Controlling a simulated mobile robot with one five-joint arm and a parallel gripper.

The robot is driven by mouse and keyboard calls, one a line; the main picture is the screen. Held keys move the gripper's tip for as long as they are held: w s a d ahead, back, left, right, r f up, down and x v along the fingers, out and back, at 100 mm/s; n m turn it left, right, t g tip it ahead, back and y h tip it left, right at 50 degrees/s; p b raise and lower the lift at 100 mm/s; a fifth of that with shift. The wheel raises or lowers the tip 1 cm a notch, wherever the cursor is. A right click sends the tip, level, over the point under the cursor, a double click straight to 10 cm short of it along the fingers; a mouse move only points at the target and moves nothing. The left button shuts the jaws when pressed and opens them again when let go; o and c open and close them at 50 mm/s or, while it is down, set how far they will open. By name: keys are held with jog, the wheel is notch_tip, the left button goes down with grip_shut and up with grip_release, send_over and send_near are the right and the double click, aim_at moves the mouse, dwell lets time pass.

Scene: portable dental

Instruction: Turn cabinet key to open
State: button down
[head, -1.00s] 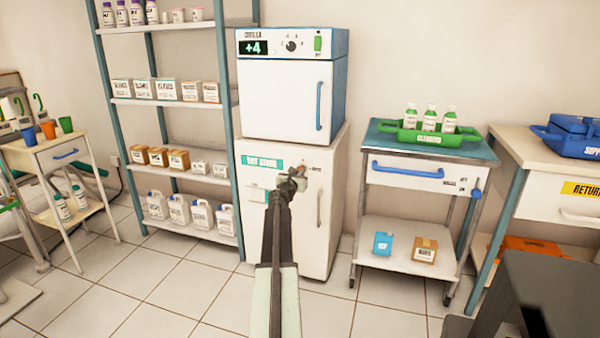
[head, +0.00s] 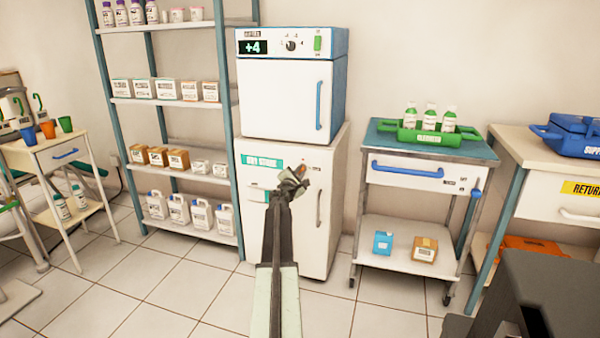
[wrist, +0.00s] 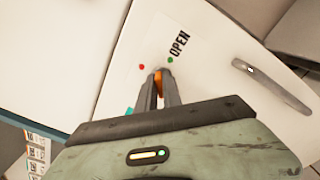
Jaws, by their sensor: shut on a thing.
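The white lower cabinet (head: 337,165) stands against the wall with its door shut; the door also shows in the wrist view (wrist: 215,100). An orange key (wrist: 158,83) is at the upper part of the door. My gripper (wrist: 160,74) is shut on the key, one finger on each side; in the head view it (head: 300,170) is rolled to a tilt in front of the door. A red dot (wrist: 141,67), a green dot (wrist: 170,60) and the word OPEN (wrist: 180,43) are beside the key. The fingers hide the keyhole.
The door's grey handle (head: 319,208) is right of my gripper. A white incubator-like box (head: 285,95) with a blue handle sits on the cabinet. A shelf rack (head: 175,103) stands close on the left, a trolley (head: 395,205) on the right. The tiled floor in front is clear.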

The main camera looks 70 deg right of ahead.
jog(key=m, duration=0.4)
jog(key=shift+f+m, duration=0.1)
jog(key=shift+m, duration=2)
jog(key=c, duration=1.5)
grip_release()
jog(key=a, duration=0.7)
jog(key=shift+s+a, duration=0.3)
jog(key=shift+a, duration=0.1)
